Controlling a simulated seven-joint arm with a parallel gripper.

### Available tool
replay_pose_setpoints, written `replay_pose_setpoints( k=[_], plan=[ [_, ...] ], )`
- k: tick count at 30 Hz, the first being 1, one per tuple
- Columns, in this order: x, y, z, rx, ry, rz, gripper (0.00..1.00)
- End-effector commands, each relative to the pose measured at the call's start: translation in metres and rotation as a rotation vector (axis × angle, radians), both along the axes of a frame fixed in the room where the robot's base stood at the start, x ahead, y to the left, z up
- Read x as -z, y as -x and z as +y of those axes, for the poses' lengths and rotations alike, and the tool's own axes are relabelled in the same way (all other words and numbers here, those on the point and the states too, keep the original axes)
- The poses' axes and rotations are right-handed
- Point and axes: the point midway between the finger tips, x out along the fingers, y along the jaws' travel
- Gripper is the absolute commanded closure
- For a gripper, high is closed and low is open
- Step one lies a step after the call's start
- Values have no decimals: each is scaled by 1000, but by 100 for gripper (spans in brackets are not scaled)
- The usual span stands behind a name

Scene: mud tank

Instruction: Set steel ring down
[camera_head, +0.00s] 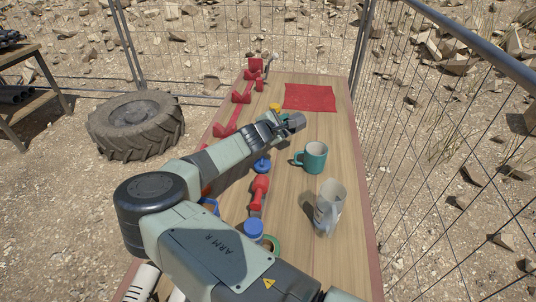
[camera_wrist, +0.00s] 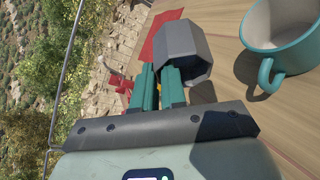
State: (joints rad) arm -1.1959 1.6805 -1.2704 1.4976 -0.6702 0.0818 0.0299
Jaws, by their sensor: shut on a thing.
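The steel ring (camera_head: 297,120) is a grey, many-sided collar at the end of my arm, over the wooden table. In the wrist view the ring (camera_wrist: 182,50) sits at the tips of my gripper (camera_wrist: 160,82), whose teal fingers are shut on it. A shadow on the wood near it suggests that it is held above the table; the exact gap cannot be told. In the head view my gripper (camera_head: 285,125) is partly hidden by its own links. A red mat (camera_head: 310,97) lies flat beyond the ring at the table's far end.
A teal mug (camera_head: 315,158) stands close to the right of my gripper. A grey-white jug (camera_head: 328,208) stands nearer. Red brackets (camera_head: 241,97) line the left edge; a red tool (camera_head: 259,192) and blue-topped jar (camera_head: 253,230) lie beside my arm. Wood between mat and mug is clear.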

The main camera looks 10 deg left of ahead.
Motion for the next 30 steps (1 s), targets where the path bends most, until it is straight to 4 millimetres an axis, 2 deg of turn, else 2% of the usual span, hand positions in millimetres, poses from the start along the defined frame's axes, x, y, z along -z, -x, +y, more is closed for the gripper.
replay_pose_setpoints(
  k=[3,6,12,18,24,30],
  plan=[
    [20,-7,29,32,-17,-2,100],
    [28,-10,50,51,-18,-5,100],
    [27,-11,81,88,-12,-7,100],
    [26,-10,92,110,-3,-7,100],
    [61,-10,93,112,0,-6,100],
    [83,-10,93,112,-1,-7,100]
  ],
)
